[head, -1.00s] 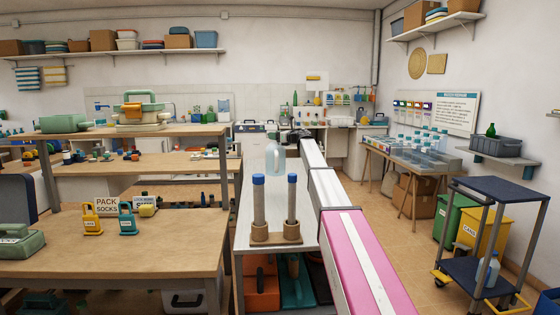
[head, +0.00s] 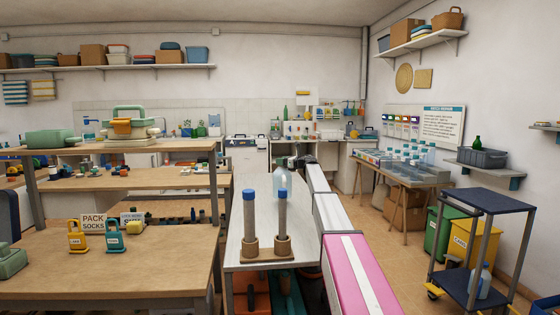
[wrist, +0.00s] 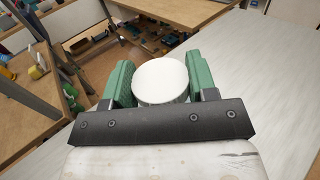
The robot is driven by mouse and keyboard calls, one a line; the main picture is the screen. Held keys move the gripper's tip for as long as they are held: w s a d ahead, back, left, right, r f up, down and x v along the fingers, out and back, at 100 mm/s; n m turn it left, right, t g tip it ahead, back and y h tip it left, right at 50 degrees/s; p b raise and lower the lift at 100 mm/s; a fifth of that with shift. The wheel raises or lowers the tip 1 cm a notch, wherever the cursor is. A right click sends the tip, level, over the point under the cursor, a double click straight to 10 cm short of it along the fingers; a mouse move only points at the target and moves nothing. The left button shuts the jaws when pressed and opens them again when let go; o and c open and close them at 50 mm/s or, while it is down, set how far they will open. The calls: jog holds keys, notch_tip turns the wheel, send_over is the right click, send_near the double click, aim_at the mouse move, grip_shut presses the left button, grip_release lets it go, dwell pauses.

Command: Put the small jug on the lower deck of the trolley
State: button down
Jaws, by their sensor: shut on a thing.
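A pale translucent jug (head: 282,181) is at the far part of the narrow light table, behind two upright blue-capped tubes. My gripper (head: 296,162) is at its top, at the end of my outstretched arm. In the wrist view the green fingers of my gripper (wrist: 159,72) are shut on it from both sides, around its round white top (wrist: 160,77). I cannot tell whether its base touches the table. The trolley (head: 487,201) stands at the right. Its dark lower deck (head: 458,289) holds another translucent jug (head: 483,281) with a blue cap.
The two tubes (head: 250,220) in brown bases stand on the light table (head: 232,252) near its front. A wooden workbench (head: 150,270) is at left. Green and yellow bins (head: 472,245) stand behind the trolley. Open tiled floor (head: 395,265) lies between table and trolley.

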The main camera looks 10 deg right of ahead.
aim_at(282, 167)
jog(key=shift+f, duration=1.65)
jog(key=c, duration=0.7)
grip_release()
jog(key=shift+f, duration=0.2)
jog(key=shift+o, duration=1.4)
jog(key=shift+r, duration=0.15)
